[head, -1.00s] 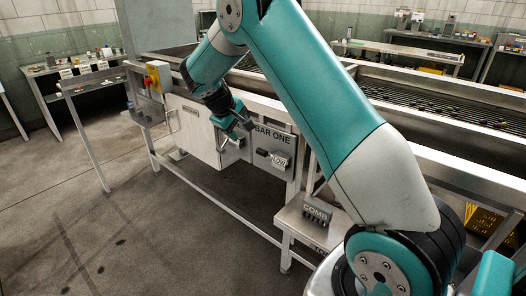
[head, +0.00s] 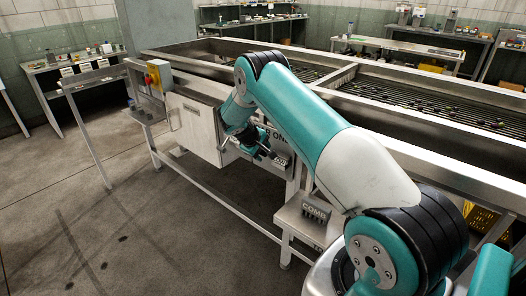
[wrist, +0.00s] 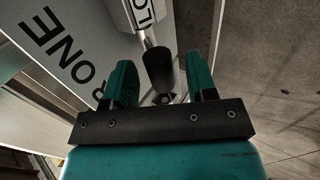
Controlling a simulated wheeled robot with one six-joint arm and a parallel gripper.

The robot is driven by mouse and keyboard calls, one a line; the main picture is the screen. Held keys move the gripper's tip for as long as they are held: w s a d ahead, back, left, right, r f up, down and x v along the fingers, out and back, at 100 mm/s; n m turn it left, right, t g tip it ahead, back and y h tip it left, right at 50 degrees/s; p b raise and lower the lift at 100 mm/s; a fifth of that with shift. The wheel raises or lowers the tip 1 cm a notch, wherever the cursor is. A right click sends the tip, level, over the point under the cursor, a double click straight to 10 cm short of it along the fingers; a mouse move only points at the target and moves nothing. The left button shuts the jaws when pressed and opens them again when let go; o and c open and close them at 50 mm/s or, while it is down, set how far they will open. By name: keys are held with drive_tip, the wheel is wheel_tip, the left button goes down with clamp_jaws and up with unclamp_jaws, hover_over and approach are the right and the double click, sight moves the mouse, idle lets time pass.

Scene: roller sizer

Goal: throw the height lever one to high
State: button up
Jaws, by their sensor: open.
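The lever (wrist: 158,68) shows in the wrist view as a pale stem with a thick dark knob. It sticks out from the panel beside a white plate (wrist: 144,12) whose visible letters read "LO". My gripper (wrist: 161,75) is open, with one teal finger on each side of the knob. The knob appears between the fingers; I cannot tell whether either touches it. In the head view my gripper (head: 264,153) is at the front of the BAR ONE panel, and it mostly hides the lever there. Part of the "LOW" plate (head: 279,161) shows beside it.
A COMB box (head: 315,211) stands on a low shelf to the right of the panel. A yellow and red switch box (head: 158,74) is at the machine's left end. The roller bed (head: 420,98) lies behind. The floor (head: 110,210) in front is clear.

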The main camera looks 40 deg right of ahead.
drive_tip(key=shift+x, duration=0.8)
clamp_jaws()
